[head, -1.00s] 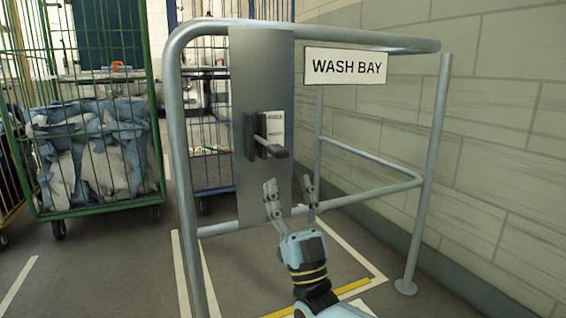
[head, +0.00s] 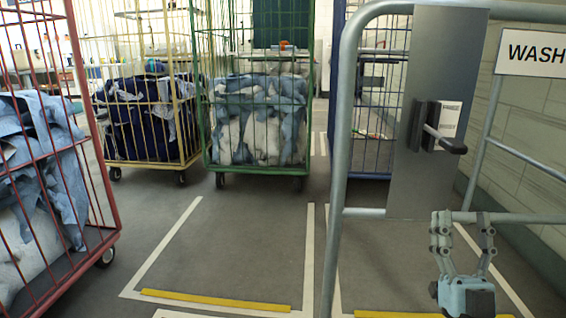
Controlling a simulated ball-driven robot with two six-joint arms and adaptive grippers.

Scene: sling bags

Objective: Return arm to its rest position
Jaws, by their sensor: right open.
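My right gripper (head: 462,235) is at the lower right of the head view. Its two fingers point up and stand apart, with nothing between them. It is in front of and below a grey metal panel (head: 405,170) on a tubular frame, apart from the dark handle (head: 445,140) on that panel. My left gripper is not in view.
The tubular frame (head: 343,120) with its wash bay sign (head: 535,54) stands at the right. A red cage cart (head: 92,165) is at the left. Yellow (head: 188,100) and green (head: 205,110) carts with laundry stand behind. The marked floor bay (head: 225,250) in the middle is empty.

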